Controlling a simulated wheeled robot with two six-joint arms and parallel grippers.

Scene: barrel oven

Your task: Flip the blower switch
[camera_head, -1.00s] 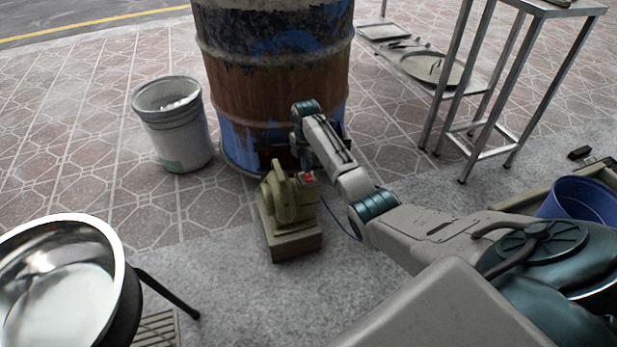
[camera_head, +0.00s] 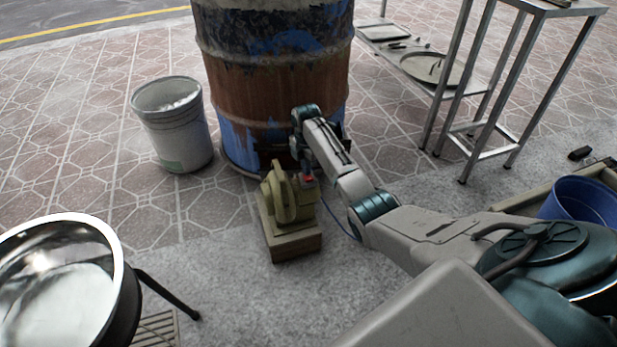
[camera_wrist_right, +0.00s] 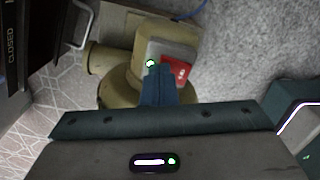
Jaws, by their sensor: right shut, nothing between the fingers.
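The olive-yellow blower (camera_head: 283,199) stands on a wooden block at the foot of the barrel. It also shows in the right wrist view (camera_wrist_right: 118,58). Its switch (camera_wrist_right: 174,68) is a red rocker on a pale grey box, with a green light at its left; in the head view only a small red part (camera_head: 309,180) shows. My right gripper (camera_wrist_right: 157,72) is shut and empty, its fingertips over the lower left part of the switch box, beside the red rocker. I cannot tell whether they touch. The gripper partly hides the box. My left gripper is not in view.
The rusty blue barrel (camera_head: 270,85) rises right behind the blower. A grey bucket (camera_head: 172,130) stands to its left, a steel bowl (camera_head: 60,290) at front left. A metal rack (camera_head: 480,110) and a blue bucket (camera_head: 585,197) are on the right.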

